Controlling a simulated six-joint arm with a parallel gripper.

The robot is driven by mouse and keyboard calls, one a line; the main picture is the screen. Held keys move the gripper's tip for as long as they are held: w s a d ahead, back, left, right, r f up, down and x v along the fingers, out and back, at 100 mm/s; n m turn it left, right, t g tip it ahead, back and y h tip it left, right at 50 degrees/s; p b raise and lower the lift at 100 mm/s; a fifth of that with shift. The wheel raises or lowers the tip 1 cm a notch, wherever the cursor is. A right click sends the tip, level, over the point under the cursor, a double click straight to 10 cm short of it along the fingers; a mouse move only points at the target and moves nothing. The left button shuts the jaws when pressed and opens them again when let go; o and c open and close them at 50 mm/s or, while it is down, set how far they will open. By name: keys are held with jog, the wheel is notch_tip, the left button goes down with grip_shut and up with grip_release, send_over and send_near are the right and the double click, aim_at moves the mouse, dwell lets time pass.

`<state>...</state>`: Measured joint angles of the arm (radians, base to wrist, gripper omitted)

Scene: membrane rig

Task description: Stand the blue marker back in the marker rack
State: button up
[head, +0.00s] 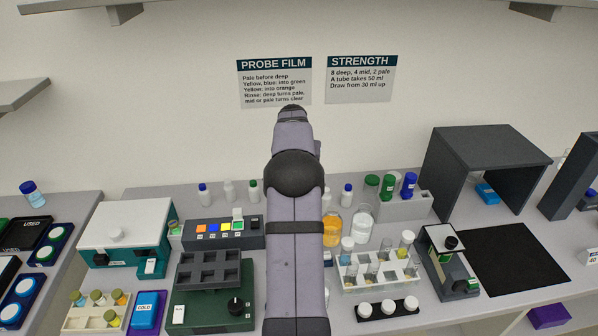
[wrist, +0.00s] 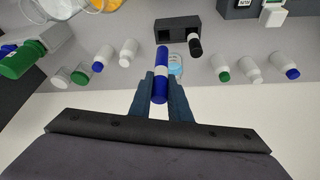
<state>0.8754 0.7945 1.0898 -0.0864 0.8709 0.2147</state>
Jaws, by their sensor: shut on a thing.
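In the wrist view, my gripper (wrist: 161,82) is shut on the blue marker (wrist: 161,58), a blue cylinder with a white band, held between its two dark fingers. A dark block that looks like the marker rack (wrist: 176,24) is just past the marker's far end. A black marker (wrist: 195,44) with a white band is at the block's right side. The held marker overlaps the block's left part in the picture; I cannot tell whether they touch. In the head view my arm hides the gripper, the blue marker and the rack.
Several small capped bottles stand on both sides of the marker, such as a white one (wrist: 128,52) and a green-capped one (wrist: 222,72). A pale blue item (wrist: 176,66) shows behind the marker. In the head view, an orange-filled vessel (head: 333,228) stands right of my arm.

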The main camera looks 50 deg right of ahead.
jog(key=shift+r+p, duration=0.2)
jog(key=shift+p, duration=0.5)
jog(key=shift+f, duration=0.15)
jog(key=shift+f, duration=0.3)
jog(key=shift+f+b, duration=3.1)
jog(key=shift+f, duration=1.35)
jog(key=shift+f, duration=0.35)
jog(key=o, duration=1)
jog(key=shift+r, duration=0.1)
